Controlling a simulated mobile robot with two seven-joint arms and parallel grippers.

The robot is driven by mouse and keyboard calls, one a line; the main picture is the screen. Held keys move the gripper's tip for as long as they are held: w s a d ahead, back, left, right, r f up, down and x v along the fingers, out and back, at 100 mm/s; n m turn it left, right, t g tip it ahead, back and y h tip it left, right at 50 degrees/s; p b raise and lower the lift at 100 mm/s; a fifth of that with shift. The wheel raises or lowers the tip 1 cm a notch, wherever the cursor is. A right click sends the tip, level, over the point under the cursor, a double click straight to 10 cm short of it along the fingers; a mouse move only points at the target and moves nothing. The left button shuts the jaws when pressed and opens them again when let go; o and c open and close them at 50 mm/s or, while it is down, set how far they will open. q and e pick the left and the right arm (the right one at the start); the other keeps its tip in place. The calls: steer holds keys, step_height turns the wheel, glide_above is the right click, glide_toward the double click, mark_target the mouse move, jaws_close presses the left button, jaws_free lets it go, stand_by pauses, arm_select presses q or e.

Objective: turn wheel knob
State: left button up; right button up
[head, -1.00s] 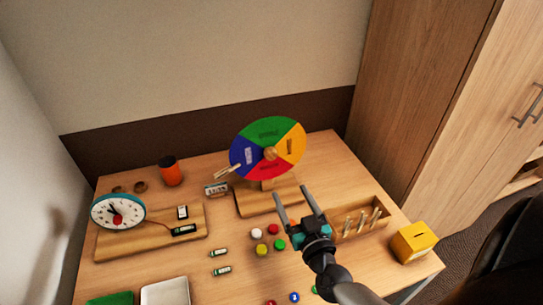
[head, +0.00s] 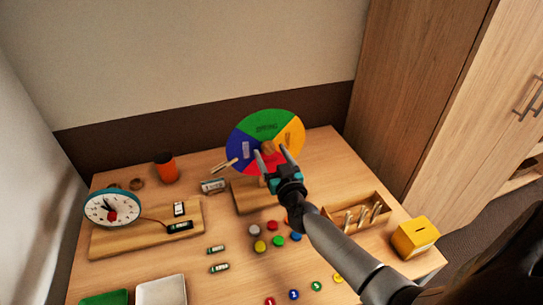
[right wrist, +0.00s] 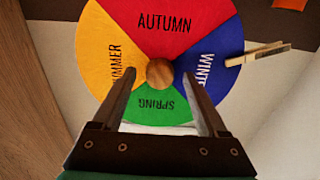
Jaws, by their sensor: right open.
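The season wheel (head: 262,121) stands upright on its wooden base on the table, with green on top, yellow right, red below and blue left in the head view. Its round wooden knob (right wrist: 160,72) is at the centre; in the head view the knob (head: 268,147) is just beyond my fingertips. My right gripper (head: 271,151) is open in front of the wheel. In the right wrist view its fingers (right wrist: 161,75) appear on either side of the knob, with gaps showing. I cannot tell how far they reach over it. My left gripper is out of view.
A clothespin (right wrist: 257,53) sits at the wheel's blue edge. A clock (head: 110,207) on a board is at left, an orange cup (head: 166,168) behind. A divided wooden tray (head: 341,228) and a yellow box (head: 414,238) are at right. Several coloured counters lie in front.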

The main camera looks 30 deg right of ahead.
steer(key=shift+w, duration=0.1)
jaws_close()
stand_by(0.7)
